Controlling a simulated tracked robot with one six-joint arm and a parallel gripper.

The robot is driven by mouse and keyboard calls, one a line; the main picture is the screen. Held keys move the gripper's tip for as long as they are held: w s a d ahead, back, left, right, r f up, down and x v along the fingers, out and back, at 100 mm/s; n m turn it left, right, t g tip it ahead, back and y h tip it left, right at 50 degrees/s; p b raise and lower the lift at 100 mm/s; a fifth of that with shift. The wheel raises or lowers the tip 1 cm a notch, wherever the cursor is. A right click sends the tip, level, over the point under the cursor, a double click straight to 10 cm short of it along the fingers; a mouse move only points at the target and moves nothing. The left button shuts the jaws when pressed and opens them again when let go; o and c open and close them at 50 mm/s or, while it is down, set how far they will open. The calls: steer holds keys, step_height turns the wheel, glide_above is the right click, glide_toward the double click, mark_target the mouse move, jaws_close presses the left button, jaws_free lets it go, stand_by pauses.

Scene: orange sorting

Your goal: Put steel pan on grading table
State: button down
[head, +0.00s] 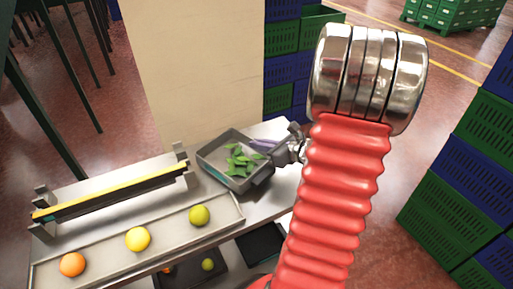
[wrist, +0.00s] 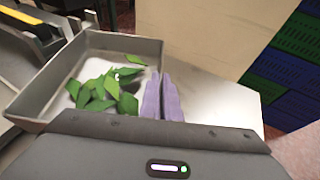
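The steel pan (head: 207,172) is a grey rectangular pan with green leaves (head: 240,160) in it. In the head view it is over the right part of the steel grading table (head: 267,205); I cannot tell whether it touches the top. It also shows in the wrist view (wrist: 45,83), at the left. My gripper (head: 262,146) is at the pan's right side. Its purple fingers (wrist: 163,98) are close together, one on each side of the pan's right wall, and look shut on it. The gripper body hides the pan's near part in the wrist view.
A long tray (head: 100,257) on the table holds an orange fruit (head: 72,264), a yellow one (head: 138,239) and a greenish one (head: 200,215). A yellow-topped rail (head: 110,190) stands behind it. A pale pillar (head: 190,70) and crates (head: 445,185) stand nearby.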

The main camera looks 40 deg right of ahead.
steer(key=shift+f, duration=0.45)
steer(key=shift+f, duration=0.1)
steer(key=c, duration=2)
jaws_free()
steer(key=shift+s+d+r, duration=0.1)
steer(key=shift+s+r, duration=0.2)
steer(key=shift+s, duration=0.1)
steer(key=v, duration=1.1)
steer(key=shift+s, duration=0.1)
